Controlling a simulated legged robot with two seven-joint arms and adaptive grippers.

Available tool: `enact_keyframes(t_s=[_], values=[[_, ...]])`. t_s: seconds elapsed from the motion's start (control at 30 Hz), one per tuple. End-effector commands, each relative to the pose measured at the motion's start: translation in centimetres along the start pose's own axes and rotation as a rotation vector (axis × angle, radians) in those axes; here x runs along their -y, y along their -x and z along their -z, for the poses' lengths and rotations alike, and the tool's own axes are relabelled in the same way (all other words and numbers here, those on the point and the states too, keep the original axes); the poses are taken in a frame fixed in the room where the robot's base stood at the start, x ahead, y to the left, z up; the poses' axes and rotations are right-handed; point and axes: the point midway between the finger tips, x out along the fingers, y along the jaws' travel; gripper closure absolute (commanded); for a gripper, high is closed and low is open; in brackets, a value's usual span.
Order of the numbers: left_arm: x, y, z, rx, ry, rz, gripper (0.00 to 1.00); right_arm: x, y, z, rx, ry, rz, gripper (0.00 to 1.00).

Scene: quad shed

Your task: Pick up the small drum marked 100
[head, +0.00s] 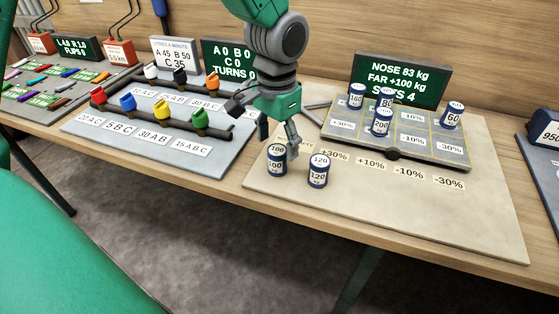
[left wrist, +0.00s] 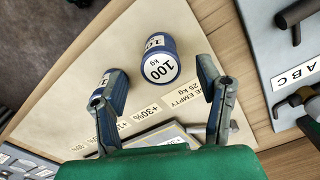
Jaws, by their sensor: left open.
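The small drum marked 100 (head: 277,163) is dark blue with a white label and stands upright on the beige board, near its left front corner. In the left wrist view the 100 drum (left wrist: 158,58) shows its labelled top, ahead of and between the fingers. My left gripper (head: 278,136) is open and empty, just above and behind this drum. In the left wrist view its two fingers (left wrist: 158,88) are spread wide, and I see no contact with the drum. My right gripper is not in view.
A drum marked 120 (head: 318,172) stands close to the right; in the wrist view it (left wrist: 115,80) is partly behind one finger. Several drums stand on the grey tilting plate (head: 345,128). A panel with coloured taps (head: 215,150) lies left. The board's front right (head: 420,225) is clear.

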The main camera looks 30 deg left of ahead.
Motion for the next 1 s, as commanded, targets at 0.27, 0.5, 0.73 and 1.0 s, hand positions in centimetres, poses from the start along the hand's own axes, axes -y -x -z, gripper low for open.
enact_keyframes(t_s=[0.27, 0.5, 0.73, 1.0], values=[[-0.2, -4.2, 0.2, 0.003, 0.000, 0.000, 0.40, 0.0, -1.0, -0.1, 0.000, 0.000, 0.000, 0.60], [-0.2, -4.4, 0.2, 0.000, 0.000, 0.001, 0.40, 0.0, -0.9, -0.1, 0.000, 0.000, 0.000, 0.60], [-0.2, -4.4, 0.2, 0.001, 0.000, 0.000, 0.95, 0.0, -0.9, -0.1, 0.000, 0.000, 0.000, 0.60], [-0.2, -4.2, 0.2, 0.000, 0.000, 0.000, 0.95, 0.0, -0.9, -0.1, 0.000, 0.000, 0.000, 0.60]])
